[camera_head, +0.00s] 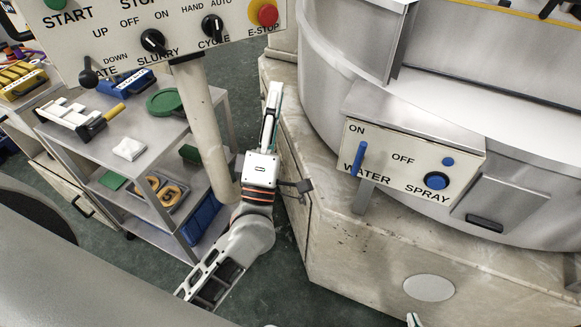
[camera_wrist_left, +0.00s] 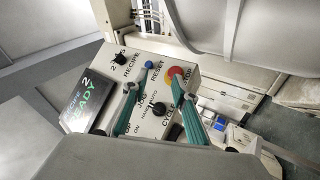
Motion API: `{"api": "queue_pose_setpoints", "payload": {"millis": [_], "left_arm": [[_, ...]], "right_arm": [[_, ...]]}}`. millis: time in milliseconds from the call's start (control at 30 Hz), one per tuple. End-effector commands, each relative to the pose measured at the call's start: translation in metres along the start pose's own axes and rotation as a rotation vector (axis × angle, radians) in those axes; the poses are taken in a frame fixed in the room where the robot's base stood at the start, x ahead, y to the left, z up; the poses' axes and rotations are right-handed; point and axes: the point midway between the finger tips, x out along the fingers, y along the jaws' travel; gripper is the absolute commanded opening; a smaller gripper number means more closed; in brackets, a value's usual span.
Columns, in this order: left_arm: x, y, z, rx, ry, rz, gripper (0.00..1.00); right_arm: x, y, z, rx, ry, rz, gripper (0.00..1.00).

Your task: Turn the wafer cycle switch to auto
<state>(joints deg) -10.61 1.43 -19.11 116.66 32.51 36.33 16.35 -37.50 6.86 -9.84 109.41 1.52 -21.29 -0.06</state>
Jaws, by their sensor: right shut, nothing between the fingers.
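The cycle switch (camera_head: 212,28) is a black knob on the control panel (camera_head: 110,38) at the upper left of the head view.
The red E-stop (camera_head: 263,13) is right of the switch, the slurry switch (camera_head: 153,41) left of it. A post (camera_head: 205,120) supports the panel. A cart (camera_head: 150,150) stands left, the water spray box (camera_head: 410,160) and the large machine (camera_head: 340,60) right.

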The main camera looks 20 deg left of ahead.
Motion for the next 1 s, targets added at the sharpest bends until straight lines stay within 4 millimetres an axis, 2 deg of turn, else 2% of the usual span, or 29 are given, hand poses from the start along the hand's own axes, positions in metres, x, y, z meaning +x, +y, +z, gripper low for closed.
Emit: {"api": "queue_pose_setpoints", "payload": {"millis": [500, 800, 1000], "left_arm": [[-0.061, -0.059, 0.043, 0.352, -0.277, -0.120, 0.28], [-0.096, -0.089, 0.057, 0.510, -0.415, -0.174, 0.28], [-0.111, -0.101, 0.061, 0.569, -0.468, -0.193, 0.28]], "right_arm": [[0.001, -0.001, 0.002, 0.000, -0.001, 0.000, 0.00], [0.002, -0.001, 0.003, 0.000, -0.002, 0.000, 0.00], [0.002, -0.001, 0.004, 0.000, -0.002, -0.001, 0.00]]}}
